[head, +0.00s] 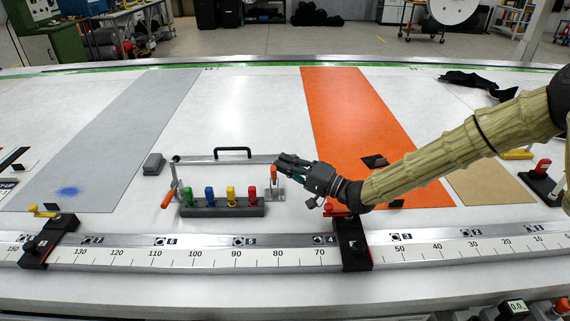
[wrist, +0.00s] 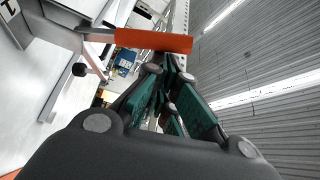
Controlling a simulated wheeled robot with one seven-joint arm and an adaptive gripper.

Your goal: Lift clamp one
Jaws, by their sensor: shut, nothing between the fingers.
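A long metal bar (head: 225,160) lies across the white table, with a toggle clamp at each end. The left clamp has an orange handle (head: 169,199) tilted down to the left. The right clamp has an orange handle (head: 273,175) standing roughly upright. My gripper (head: 282,161) is shut and empty, right at the right clamp's handle. In the wrist view the orange handle (wrist: 153,40) crosses just ahead of the shut fingertips (wrist: 167,66); I cannot tell if they touch. The fingers hide part of that clamp.
A dark block with several coloured knobs (head: 222,210) stands in front of the bar. A black handle (head: 232,151) rises behind it. A numbered rail (head: 200,254) runs along the front edge. An orange strip (head: 345,110) lies behind my arm. The grey strip (head: 125,130) is mostly clear.

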